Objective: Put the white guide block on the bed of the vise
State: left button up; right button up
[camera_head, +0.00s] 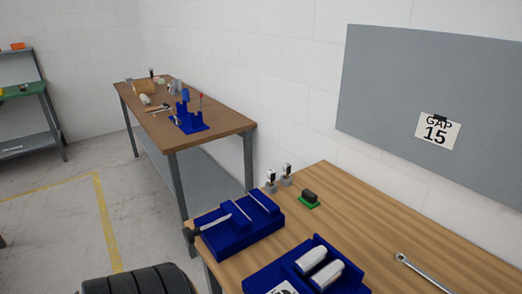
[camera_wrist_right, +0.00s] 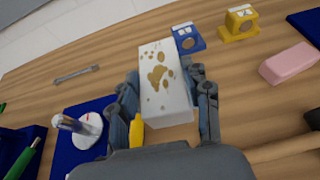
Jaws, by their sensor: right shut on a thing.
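In the right wrist view my right gripper (camera_wrist_right: 165,100) is shut on a white guide block (camera_wrist_right: 153,55). The block is white with brown blotches on its top face, and a finger is on each side of it. It appears above the wooden table, but its exact height cannot be told. In the head view a blue vise-like fixture (camera_head: 233,238), with a slot and a dark knob at its left, sits on the near left corner of the table. The block and both grippers are outside the head view.
A blue tray (camera_head: 270,281) holds white rounded pieces. A wrench (camera_head: 430,274) lies to the right; it also shows in the right wrist view (camera_wrist_right: 76,74). Blue (camera_wrist_right: 188,38) and yellow (camera_wrist_right: 240,22) fixtures and a pink block (camera_wrist_right: 290,63) stand beyond the gripper.

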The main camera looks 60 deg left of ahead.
aim_at(250, 212)
jog(key=k+u, duration=0.3)
jog(key=k+j+u, duration=0.15)
jog(key=u, duration=0.15)
jog(key=i+j+u, duration=0.2)
jog(key=u, duration=0.2)
jog(key=i+j+u, duration=0.25)
jog(key=u, duration=0.15)
jog(key=i+j+u, duration=0.1)
jog(key=i+u, duration=0.15)
jog(key=u, duration=0.15)
jog(key=i, duration=0.2)
